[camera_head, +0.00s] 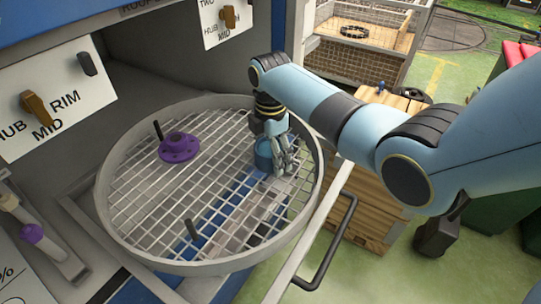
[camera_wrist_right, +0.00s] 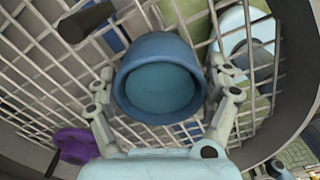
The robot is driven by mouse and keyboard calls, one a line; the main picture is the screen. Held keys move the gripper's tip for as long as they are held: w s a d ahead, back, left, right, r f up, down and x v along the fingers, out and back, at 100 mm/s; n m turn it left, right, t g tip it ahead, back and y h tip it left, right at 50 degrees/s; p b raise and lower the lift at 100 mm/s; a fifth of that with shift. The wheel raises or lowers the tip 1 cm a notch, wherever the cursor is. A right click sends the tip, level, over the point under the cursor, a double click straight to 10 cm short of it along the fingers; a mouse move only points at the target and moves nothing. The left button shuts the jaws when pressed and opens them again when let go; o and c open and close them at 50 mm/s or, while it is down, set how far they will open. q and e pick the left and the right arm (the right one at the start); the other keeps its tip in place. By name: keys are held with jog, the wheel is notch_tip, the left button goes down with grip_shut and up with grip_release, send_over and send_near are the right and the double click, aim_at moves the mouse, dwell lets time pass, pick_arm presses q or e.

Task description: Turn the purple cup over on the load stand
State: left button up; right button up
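A purple piece (camera_head: 179,147) with a wide round flange and a raised, narrower hub sits on the grated turntable (camera_head: 140,215), left of centre. It also shows at the lower left of the right wrist view (camera_wrist_right: 76,145). I cannot tell whether it is the purple cup. My right gripper (camera_head: 281,158) is low over the right side of the grate, at a blue cup (camera_head: 264,155). In the right wrist view the blue cup (camera_wrist_right: 160,85) stands between the two fingers, its mouth towards the camera. Whether the fingers press on it is unclear. My left gripper is out of view.
The turntable has a raised grey rim and two dark upright pegs (camera_head: 158,130) (camera_head: 192,230). A panel with a brown knob (camera_head: 38,108) reads HUB, RIM, MID. A black handle (camera_head: 335,245) and wooden crates stand right.

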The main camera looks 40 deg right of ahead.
jog(key=c, duration=0.8)
